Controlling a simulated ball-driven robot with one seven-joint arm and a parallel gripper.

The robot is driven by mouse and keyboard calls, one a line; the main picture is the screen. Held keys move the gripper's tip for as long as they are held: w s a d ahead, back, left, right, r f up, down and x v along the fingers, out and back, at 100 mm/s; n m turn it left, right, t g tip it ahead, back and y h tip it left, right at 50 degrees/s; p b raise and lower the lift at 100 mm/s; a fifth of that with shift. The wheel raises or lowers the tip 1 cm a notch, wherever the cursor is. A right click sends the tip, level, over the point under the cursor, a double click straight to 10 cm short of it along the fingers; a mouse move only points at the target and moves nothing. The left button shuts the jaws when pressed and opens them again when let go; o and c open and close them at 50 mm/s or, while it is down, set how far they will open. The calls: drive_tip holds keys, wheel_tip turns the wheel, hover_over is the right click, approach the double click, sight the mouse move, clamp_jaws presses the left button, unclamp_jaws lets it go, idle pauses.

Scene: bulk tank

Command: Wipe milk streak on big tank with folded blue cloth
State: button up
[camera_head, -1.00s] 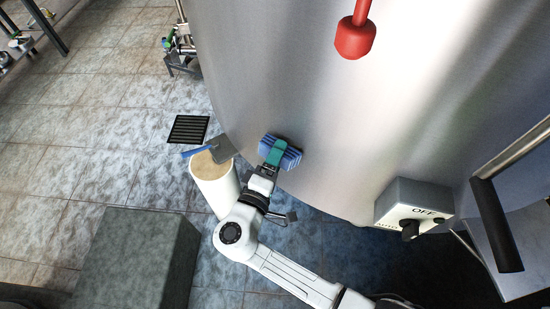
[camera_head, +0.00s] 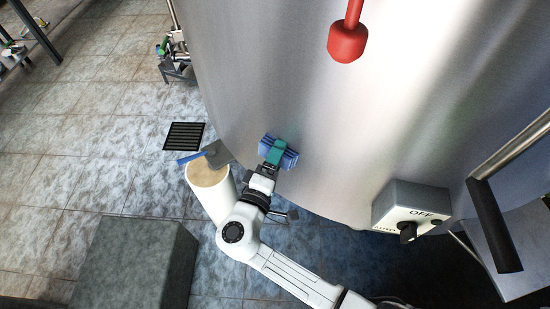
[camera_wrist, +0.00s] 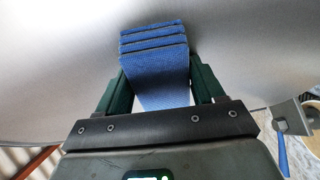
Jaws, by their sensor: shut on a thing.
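The folded blue cloth (camera_head: 290,158) is held in my gripper (camera_head: 274,152) against or very close to the lower wall of the big steel tank (camera_head: 270,60). In the wrist view the cloth (camera_wrist: 155,62) shows its stacked folds between the two green fingers of my gripper (camera_wrist: 158,85), with the grey tank wall (camera_wrist: 60,50) behind it. I cannot tell whether the cloth touches the wall. I make out no milk streak on the tank in either view.
A pale cylinder (camera_head: 208,177) with a blue-handled scraper (camera_head: 216,153) on top stands left of my gripper. A grey block (camera_head: 140,260) is at lower left. A switch box marked OFF (camera_head: 410,208) and a red knob (camera_head: 347,42) are on the right. A floor drain (camera_head: 184,136) lies left.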

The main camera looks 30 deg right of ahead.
sight(291, 167)
drive_tip(key=shift+w+d, duration=0.1)
drive_tip(key=shift+d, duration=0.1)
drive_tip(key=shift+s+d, duration=0.3)
drive_tip(key=shift+s, duration=0.3)
drive_tip(key=shift+s+d, duration=0.25)
drive_tip(key=shift+s, duration=0.35)
drive_tip(key=shift+s+d, duration=0.3)
drive_tip(key=shift+s, duration=0.3)
drive_tip(key=shift+w+a+b, duration=0.45)
drive_tip(key=shift+w+a, duration=0.05)
drive_tip(key=shift+w, duration=0.4)
drive_tip(key=shift+w+a+b, duration=0.45)
drive_tip(key=shift+w, duration=0.45)
drive_tip(key=v, duration=0.6)
drive_tip(key=shift+w+a+b, duration=0.3)
drive_tip(key=shift+w+b, duration=0.05)
